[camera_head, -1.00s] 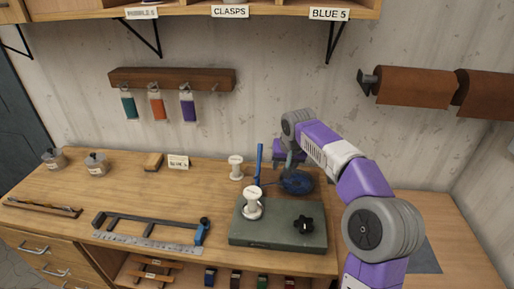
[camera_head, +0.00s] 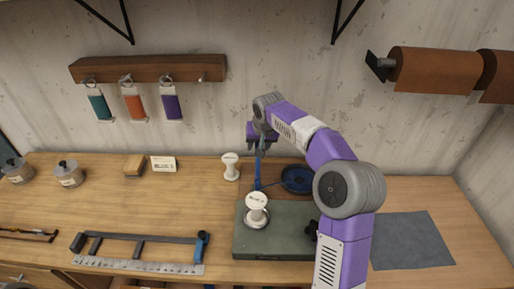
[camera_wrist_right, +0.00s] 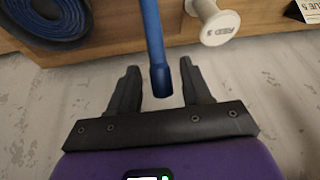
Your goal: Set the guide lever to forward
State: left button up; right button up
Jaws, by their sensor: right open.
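The guide lever, a slim blue bar (camera_head: 258,170), stands nearly upright at the back left corner of a grey-green base block (camera_head: 270,243). My right gripper (camera_head: 261,146) is at the lever's top, pointing down. In the right wrist view the open gripper (camera_wrist_right: 160,72) has one finger on each side of the lever's blue end (camera_wrist_right: 156,48), with gaps visible on both sides. Whether either finger touches it is not clear. Part of the lever's top is hidden by the gripper in the head view. My left gripper is not in view.
A white spool (camera_head: 256,211) stands on the block, and another spool (camera_head: 230,167) stands behind it. A dark blue coil (camera_head: 297,179) lies right of the lever. A black knob (camera_head: 312,230) is partly behind my arm. A grey mat (camera_head: 411,241) lies at the right.

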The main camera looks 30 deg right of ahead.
jog(key=shift+x, duration=1.05)
jog(key=shift+w, duration=0.1)
jog(key=shift+c, duration=0.3)
grip_shut()
